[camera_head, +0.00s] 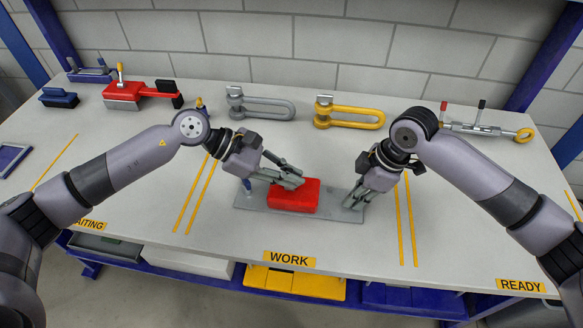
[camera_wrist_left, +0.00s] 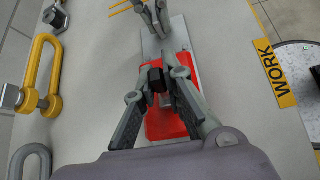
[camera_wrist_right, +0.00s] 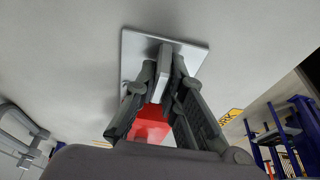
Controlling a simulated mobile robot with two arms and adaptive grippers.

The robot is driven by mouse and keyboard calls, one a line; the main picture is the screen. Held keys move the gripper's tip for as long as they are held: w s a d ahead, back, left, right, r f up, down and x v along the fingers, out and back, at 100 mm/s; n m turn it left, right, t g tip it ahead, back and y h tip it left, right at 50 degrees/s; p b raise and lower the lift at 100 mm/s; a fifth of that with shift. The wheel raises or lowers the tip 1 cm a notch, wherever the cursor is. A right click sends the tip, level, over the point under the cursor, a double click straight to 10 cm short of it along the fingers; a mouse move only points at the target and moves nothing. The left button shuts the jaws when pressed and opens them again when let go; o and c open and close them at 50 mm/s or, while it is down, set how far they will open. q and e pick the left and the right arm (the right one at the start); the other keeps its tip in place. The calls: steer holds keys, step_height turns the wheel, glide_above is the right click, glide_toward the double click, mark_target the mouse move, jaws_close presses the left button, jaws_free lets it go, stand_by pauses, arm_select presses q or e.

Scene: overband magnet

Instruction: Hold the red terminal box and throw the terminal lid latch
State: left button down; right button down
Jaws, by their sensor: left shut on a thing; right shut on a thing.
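The red terminal box (camera_head: 293,196) sits on a flat grey plate (camera_head: 325,213) in the middle of the table. It also shows in the left wrist view (camera_wrist_left: 163,125) and in the right wrist view (camera_wrist_right: 152,122). My left gripper (camera_head: 296,182) is over the box and shut on it; its fingers hide the exact contact. My right gripper (camera_head: 353,201) is at the plate's right end, shut on a grey upright bar (camera_wrist_right: 163,66), which looks like the latch lever. The right fingers cover part of that bar.
A grey shackle (camera_head: 262,106) and a yellow shackle (camera_head: 350,112) lie behind the work area. A red clamp-like part (camera_head: 135,92) and a blue block (camera_head: 58,98) are at back left. A metal part with a yellow eye (camera_head: 485,130) is at back right. The table front is clear.

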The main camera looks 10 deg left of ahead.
arm_select(q)
steer(key=shift+s+m+t, duration=0.35)
steer(key=shift+m+t, duration=0.15)
steer(key=shift+t, duration=0.1)
steer(key=shift+s+f, duration=0.1)
steer(key=shift+s+f+m+t, duration=0.15)
steer(key=shift+s+m+t, duration=0.15)
steer(key=shift+m+t, duration=0.15)
steer(key=c, duration=1.6)
jaws_free()
steer(key=v, duration=1.2)
steer(key=shift+a+r, duration=0.1)
steer(key=shift+r, duration=3.8)
